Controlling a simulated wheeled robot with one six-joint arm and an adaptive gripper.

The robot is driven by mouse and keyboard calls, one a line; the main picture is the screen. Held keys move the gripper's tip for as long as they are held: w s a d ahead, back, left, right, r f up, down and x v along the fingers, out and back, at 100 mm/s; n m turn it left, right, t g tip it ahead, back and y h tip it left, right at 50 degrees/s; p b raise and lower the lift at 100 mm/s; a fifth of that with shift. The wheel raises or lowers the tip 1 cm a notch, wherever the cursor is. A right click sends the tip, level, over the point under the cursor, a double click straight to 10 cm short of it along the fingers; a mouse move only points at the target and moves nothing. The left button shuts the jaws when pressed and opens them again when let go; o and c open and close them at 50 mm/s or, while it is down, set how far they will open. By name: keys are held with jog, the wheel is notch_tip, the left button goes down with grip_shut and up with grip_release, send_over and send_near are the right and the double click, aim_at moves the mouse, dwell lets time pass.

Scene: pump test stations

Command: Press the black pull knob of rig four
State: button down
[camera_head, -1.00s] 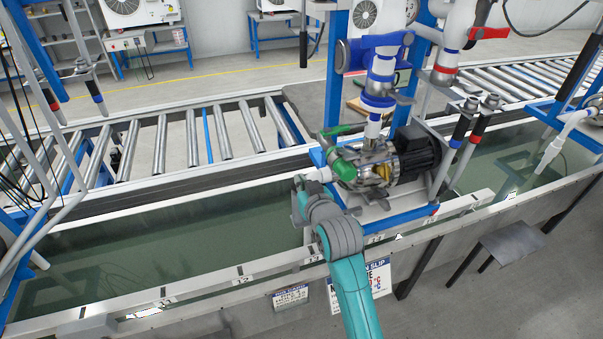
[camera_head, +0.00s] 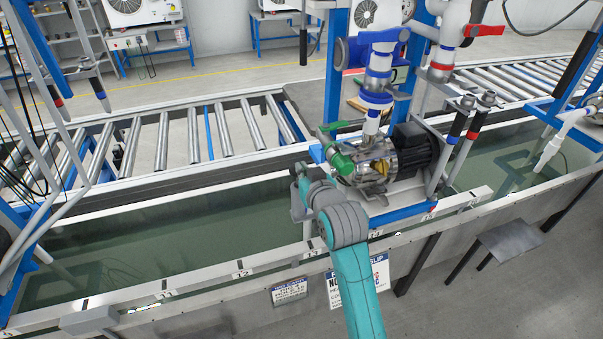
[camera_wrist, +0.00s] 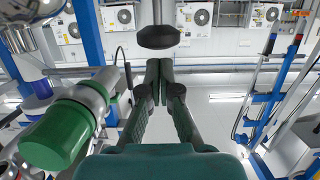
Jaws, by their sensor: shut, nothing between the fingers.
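A black round knob (camera_wrist: 157,37) on a grey stem hangs from the top of the wrist view. My gripper (camera_wrist: 157,66) has its two dark fingers together, with the tips just below the knob in that picture. I cannot tell whether they touch it. A green cylindrical cap (camera_wrist: 60,134) on a metal fitting is left of the fingers. In the head view, my gripper's end is mostly hidden by my wrist, beside the pump (camera_head: 372,172) and its green fitting (camera_head: 341,161). I cannot make out the knob there.
A long water tank (camera_head: 160,233) runs under the pump stand. A roller conveyor (camera_head: 163,140) lies behind it. Blue posts (camera_head: 333,90) and white pipes (camera_head: 455,30) rise around the pump. A grey stool-like plate (camera_head: 511,240) stands at the right front.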

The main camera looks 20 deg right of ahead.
jog(key=v, duration=0.8)
jog(key=shift+r, duration=0.1)
dwell(0.8)
jog(key=shift+r, duration=1.9)
jog(key=x, duration=1)
notch_tip(320, 180, down, 2)
jog(key=shift+f, duration=1)
